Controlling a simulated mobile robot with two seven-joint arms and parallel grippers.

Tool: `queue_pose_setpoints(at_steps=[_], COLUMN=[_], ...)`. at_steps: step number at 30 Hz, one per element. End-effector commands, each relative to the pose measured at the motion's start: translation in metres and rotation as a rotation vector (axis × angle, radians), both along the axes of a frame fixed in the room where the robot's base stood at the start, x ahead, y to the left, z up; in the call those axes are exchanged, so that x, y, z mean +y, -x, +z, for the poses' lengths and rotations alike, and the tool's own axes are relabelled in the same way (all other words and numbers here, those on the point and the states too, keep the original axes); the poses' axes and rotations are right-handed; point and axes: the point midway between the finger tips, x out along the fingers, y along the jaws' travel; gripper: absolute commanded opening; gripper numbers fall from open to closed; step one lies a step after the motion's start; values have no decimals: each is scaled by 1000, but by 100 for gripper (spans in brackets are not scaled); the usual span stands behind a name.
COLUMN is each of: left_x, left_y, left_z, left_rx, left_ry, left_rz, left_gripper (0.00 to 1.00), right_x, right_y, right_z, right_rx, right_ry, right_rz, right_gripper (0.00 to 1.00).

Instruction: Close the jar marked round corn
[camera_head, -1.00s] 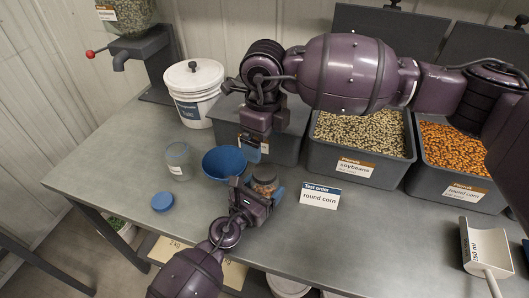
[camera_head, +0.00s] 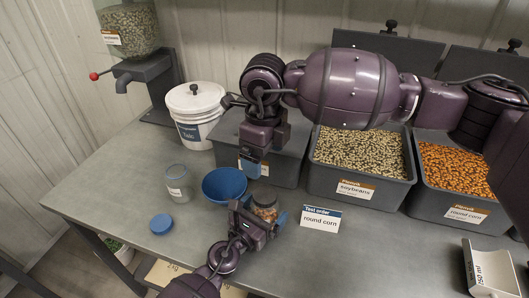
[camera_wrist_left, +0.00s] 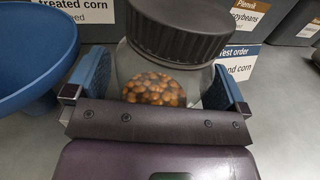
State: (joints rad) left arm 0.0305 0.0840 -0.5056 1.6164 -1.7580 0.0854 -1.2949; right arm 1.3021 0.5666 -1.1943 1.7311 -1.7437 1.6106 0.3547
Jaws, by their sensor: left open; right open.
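A small clear jar (camera_head: 265,209) with orange-brown seeds stands between the blue fingers of my left gripper (camera_head: 259,213). In the left wrist view the jar (camera_wrist_left: 153,87) is between both fingers of the left gripper (camera_wrist_left: 160,90), which is open. A dark ribbed, lid-like round piece (camera_wrist_left: 180,25) covers the jar's top there; I cannot tell whether it is seated. My right gripper (camera_head: 251,169) is open above and behind the jar, apart from it. The "round corn" test order card (camera_head: 320,221) stands right of the jar.
A blue bowl (camera_head: 224,185), an empty glass jar (camera_head: 179,186) and a blue disc (camera_head: 161,224) lie left of the jar. A white bucket (camera_head: 194,112) and bins of soybeans (camera_head: 360,149) and round corn (camera_head: 455,168) stand behind. A scoop (camera_head: 487,270) lies at front right.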

Motion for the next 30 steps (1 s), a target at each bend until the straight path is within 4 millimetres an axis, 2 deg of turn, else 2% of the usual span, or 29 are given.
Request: queue_pose_setpoints(at_steps=[5,18,24,30], left_x=[11,52,59,60], left_y=[15,76,87,88], left_z=[-1,-2,-1,0], left_rx=[1,2,1,0], left_ry=[-2,0,-1,0], left_rz=[0,0,0,0], left_gripper=[100,100,100,100], right_x=[0,0,0,0], right_y=[0,0,0,0], right_z=[1,-8,-11,-10], right_rx=[0,4,6,5], right_ry=[0,0,0,1], right_rz=[0,0,0,0], right_gripper=[90,90,90,90])
